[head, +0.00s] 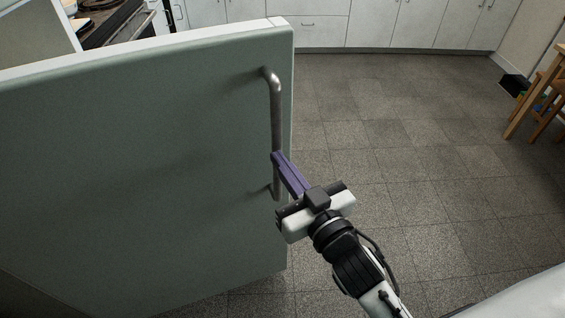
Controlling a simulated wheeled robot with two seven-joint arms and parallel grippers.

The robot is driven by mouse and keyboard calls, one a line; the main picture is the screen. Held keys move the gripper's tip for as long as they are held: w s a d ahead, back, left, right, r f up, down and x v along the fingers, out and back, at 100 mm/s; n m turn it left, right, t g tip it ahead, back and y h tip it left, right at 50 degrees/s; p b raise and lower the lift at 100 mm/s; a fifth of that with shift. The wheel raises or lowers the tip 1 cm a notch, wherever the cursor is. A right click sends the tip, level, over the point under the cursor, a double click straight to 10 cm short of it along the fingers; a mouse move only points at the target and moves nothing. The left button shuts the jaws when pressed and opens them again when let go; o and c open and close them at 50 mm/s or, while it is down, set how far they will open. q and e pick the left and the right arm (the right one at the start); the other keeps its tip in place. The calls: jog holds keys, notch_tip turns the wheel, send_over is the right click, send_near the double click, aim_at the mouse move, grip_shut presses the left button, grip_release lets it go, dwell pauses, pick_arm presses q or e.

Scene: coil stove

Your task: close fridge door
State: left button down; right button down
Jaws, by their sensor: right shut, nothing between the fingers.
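The fridge door (140,170) is a large pale green panel that fills the left half of the head view and stands open into the room. A vertical metal bar handle (276,105) is on its outer face near the right edge. My right gripper (276,156) is shut, with its purple fingers together and their tips at the lower half of the handle. The tips appear to touch or nearly touch the bar; I cannot tell which. The inside of the fridge is hidden. My left gripper is not in view.
The tiled floor (420,150) is clear to the right of the door. White cabinets (375,22) line the back wall. A stove (110,22) shows behind the door at the upper left. A wooden chair (545,100) stands at the right edge.

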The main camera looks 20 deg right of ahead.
dwell(0.8)
jog(key=c, duration=1.6)
grip_release()
jog(key=shift+c, duration=0.2)
jog(key=s+d+b, duration=0.1)
jog(key=s, duration=0.9)
jog(key=shift+d+b, duration=0.3)
jog(key=shift+s, duration=0.1)
